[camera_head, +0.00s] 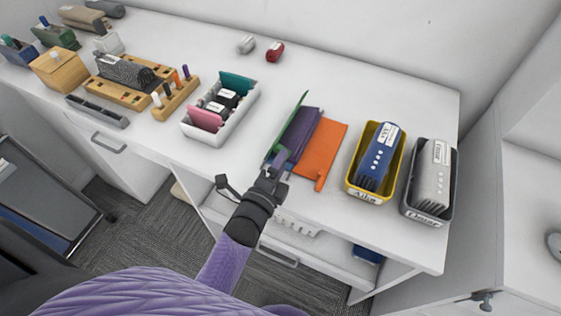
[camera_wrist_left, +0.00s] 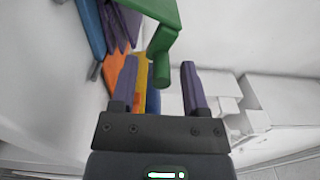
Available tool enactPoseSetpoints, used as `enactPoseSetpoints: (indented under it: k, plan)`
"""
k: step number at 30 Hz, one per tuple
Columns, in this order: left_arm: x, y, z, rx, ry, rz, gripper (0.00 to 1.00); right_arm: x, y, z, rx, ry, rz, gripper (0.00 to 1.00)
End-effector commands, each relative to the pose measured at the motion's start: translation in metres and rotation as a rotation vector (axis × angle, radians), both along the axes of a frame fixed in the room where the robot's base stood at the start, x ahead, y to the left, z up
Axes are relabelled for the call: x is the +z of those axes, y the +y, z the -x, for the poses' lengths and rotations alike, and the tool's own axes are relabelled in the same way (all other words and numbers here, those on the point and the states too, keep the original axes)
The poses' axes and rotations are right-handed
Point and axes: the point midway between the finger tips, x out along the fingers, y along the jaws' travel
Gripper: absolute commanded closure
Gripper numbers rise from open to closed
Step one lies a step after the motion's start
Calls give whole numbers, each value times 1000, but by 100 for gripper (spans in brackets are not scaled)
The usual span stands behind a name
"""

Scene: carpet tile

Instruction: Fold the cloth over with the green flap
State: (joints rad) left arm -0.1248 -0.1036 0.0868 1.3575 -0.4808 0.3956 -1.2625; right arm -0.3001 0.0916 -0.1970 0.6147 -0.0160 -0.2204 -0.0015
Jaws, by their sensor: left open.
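The cloth lies on the white desk, with a flat orange part (camera_head: 326,148) on the right and a purple part (camera_head: 308,132) beside it. Its green flap (camera_head: 291,128) stands tilted up at the left side. My left gripper (camera_head: 282,165) is at the cloth's near-left end and partly covers it. In the left wrist view, the gripper (camera_wrist_left: 159,85) is open, and the green flap's rod-like tab (camera_wrist_left: 161,68) appears between its fingers; contact cannot be told. Purple, blue and orange parts show behind on the left. My right gripper is not in view.
A yellow bin (camera_head: 352,186) with a blue item and a dark bin (camera_head: 407,207) with a grey item stand right of the cloth. A white tray (camera_head: 207,136) stands left. The desk behind the cloth is clear; a red object (camera_head: 275,51) lies farther back.

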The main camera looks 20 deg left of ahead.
Motion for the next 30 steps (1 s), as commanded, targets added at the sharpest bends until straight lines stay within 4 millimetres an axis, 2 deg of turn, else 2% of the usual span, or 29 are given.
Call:
enactPoseSetpoints:
  k: [9, 13, 17, 28, 30]
  plan:
    - [0, 5, 67, 0, 4, 1, 42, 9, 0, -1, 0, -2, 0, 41]
    - [0, 7, 88, 1, 3, 0, 42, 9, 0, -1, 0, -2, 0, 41]
    - [0, 7, 96, 1, 1, 0, 42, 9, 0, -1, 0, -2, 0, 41]
    - [0, 7, 95, 0, 2, 1, 42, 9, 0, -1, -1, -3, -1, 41]
    - [-13, 6, 97, 1, 40, 39, 42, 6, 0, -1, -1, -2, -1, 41]
